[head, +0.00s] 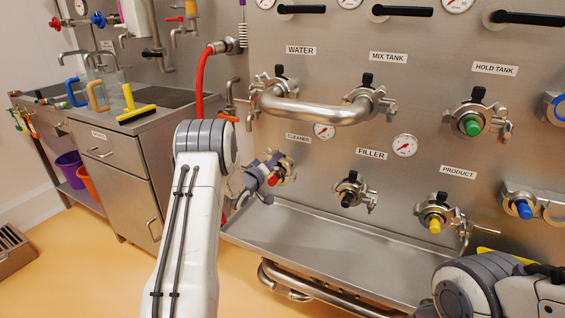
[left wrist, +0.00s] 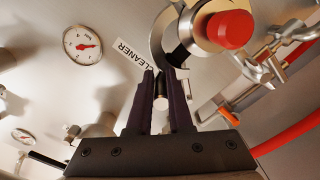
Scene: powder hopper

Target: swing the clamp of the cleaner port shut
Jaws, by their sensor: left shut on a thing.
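The cleaner port, with a red cap (head: 274,179), sits on the steel panel below the CLEANER label (head: 298,138). In the left wrist view its red cap (left wrist: 230,29) is at the upper right. A curved clamp half (left wrist: 160,42) stands partly away from the port's ring, with a dark gap between them. My left gripper (head: 268,168) is at the port, partly hidden by my arm. In the left wrist view the left gripper (left wrist: 162,88) is shut on a small piece at the clamp's lower end. My right arm shows at the lower right; its gripper is out of view.
A thick steel pipe (head: 315,110) bridges WATER and MIX TANK above. The filler port (head: 349,196) is to the right. A steel tray (head: 300,245) juts out below. A red hose (head: 199,85) hangs left.

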